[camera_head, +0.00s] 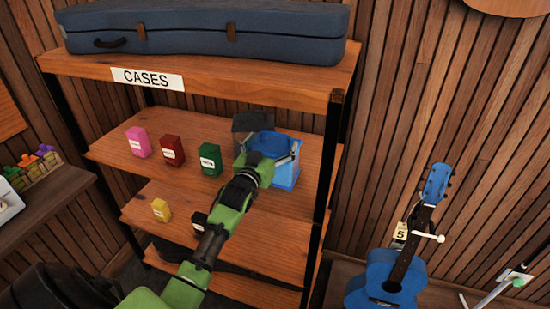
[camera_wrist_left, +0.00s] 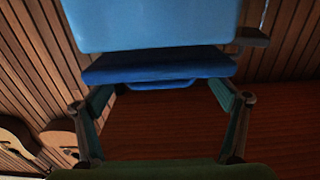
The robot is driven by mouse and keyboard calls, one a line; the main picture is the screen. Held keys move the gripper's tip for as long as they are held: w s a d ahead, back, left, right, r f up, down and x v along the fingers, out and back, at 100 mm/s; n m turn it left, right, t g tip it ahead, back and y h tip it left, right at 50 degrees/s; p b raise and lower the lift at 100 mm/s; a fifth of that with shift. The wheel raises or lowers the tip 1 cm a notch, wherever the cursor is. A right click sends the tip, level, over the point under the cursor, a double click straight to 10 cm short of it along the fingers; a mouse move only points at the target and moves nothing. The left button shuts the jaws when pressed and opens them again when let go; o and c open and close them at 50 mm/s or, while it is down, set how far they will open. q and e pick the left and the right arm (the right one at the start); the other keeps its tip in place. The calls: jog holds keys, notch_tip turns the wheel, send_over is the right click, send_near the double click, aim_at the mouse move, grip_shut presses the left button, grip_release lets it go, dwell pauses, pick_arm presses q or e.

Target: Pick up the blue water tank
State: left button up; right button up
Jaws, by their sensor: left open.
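The blue water tank (camera_head: 285,174) stands on the upper shelf below the top board, near its right end. In the head view my left arm comes up from below and my left gripper (camera_head: 270,156) is at the tank, covering part of it. In the left wrist view the tank (camera_wrist_left: 155,25) fills the top middle, with a darker blue part (camera_wrist_left: 158,68) below it. My right gripper is not in view.
Pink (camera_head: 138,142), dark red (camera_head: 172,150) and green (camera_head: 210,159) boxes stand to the left on the same shelf (camera_head: 110,150). A black post (camera_head: 322,200) bounds the shelf on the right. A blue ukulele (camera_head: 385,280) stands further right.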

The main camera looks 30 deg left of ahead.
pick_arm(q)
jog(key=shift+x, duration=1.35)
jog(key=c, duration=1.9)
jog(key=shift+r, duration=0.25)
jog(key=shift+c, duration=1.3)
jog(key=shift+r, duration=0.1)
